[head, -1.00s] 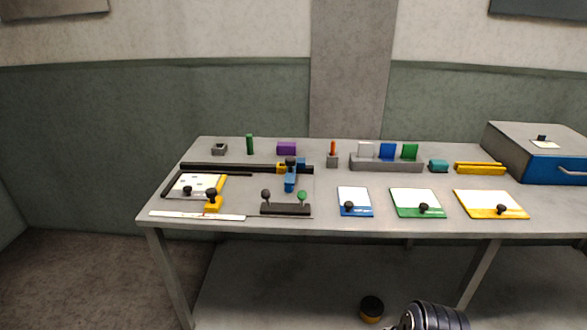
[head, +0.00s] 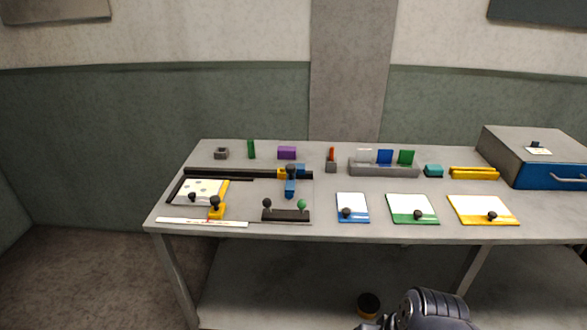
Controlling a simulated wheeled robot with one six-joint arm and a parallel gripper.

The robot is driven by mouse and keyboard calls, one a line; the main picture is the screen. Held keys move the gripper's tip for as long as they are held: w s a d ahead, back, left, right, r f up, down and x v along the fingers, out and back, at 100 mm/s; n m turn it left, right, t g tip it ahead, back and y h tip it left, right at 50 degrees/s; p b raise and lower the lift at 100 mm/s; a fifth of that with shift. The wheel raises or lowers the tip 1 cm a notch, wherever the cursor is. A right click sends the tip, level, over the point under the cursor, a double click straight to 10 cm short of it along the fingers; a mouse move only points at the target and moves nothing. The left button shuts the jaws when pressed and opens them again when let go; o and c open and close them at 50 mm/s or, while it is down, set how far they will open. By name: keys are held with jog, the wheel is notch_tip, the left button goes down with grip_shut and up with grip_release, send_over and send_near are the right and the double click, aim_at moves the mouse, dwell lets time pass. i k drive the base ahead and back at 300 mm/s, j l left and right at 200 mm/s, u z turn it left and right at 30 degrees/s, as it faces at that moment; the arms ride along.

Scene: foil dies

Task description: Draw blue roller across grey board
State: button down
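What looks like the blue roller (head: 290,188) is a small blue piece with a dark knob above it. It sits left of the table's middle, at the right part of a black rail. The grey board (head: 250,193) seems to be the thin flat panel below the rail, almost the same grey as the table, so its edges are hard to make out. The roller is at its right side; I cannot tell whether they touch. My gripper's fingers are not in view. Only a dark ribbed part of my arm shows at the bottom, in front of and below the table edge.
The black rail (head: 215,173), a yellow-edged card (head: 205,188), a yellow knobbed block (head: 216,210), a white strip (head: 203,222) and a two-knob black bar (head: 287,215) surround the board. Blue, green and yellow plates (head: 483,209) lie right. A slotted grey holder (head: 383,169) stands behind.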

aim_at(292, 170)
jog(key=i+j, duration=1)
jog(key=j, duration=0.15)
jog(key=i+j, duration=0.15)
jog(key=j, duration=0.25)
